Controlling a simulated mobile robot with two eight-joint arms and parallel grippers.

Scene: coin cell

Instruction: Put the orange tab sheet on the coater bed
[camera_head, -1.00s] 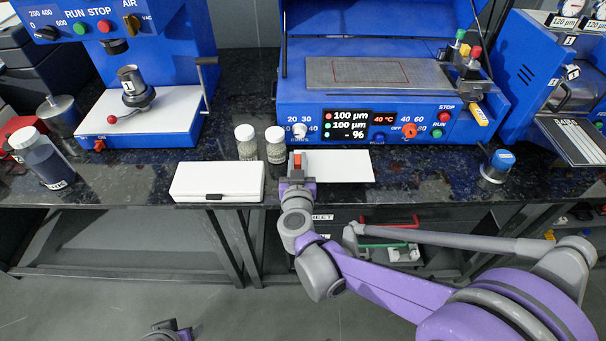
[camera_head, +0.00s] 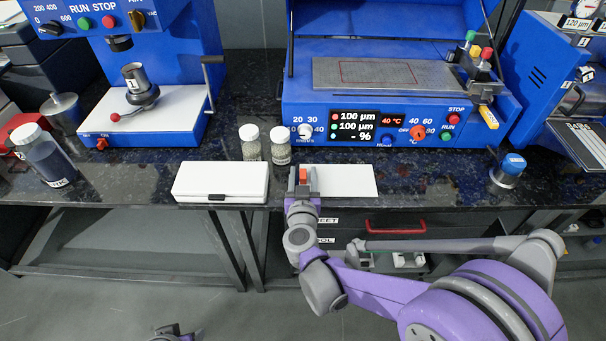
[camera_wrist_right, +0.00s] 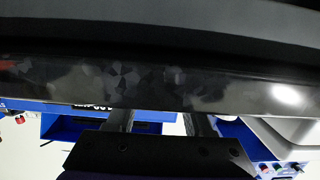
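The white sheet (camera_head: 345,182) lies flat on the dark bench near its front edge, right of a white box. Its orange tab (camera_head: 303,175) stands at the sheet's left end. My right gripper (camera_head: 303,182) reaches in from the front. Its fingers stand either side of the tab, apart, with small gaps. The right wrist view shows the two fingers (camera_wrist_right: 162,122) spread, with no tab visible between them. The coater bed (camera_head: 410,73) is a grey plate with a red outline, on the blue coater at the back. A small part of what seems my left gripper (camera_head: 175,333) shows at the bottom edge.
The white box (camera_head: 221,182) is close left of my right gripper. Two vials (camera_head: 250,142) (camera_head: 280,146) stand just behind it. A blue-capped jar (camera_head: 508,170) stands to the right. The coater's control panel (camera_head: 385,124) rises between sheet and bed. Bench right of the sheet is mostly clear.

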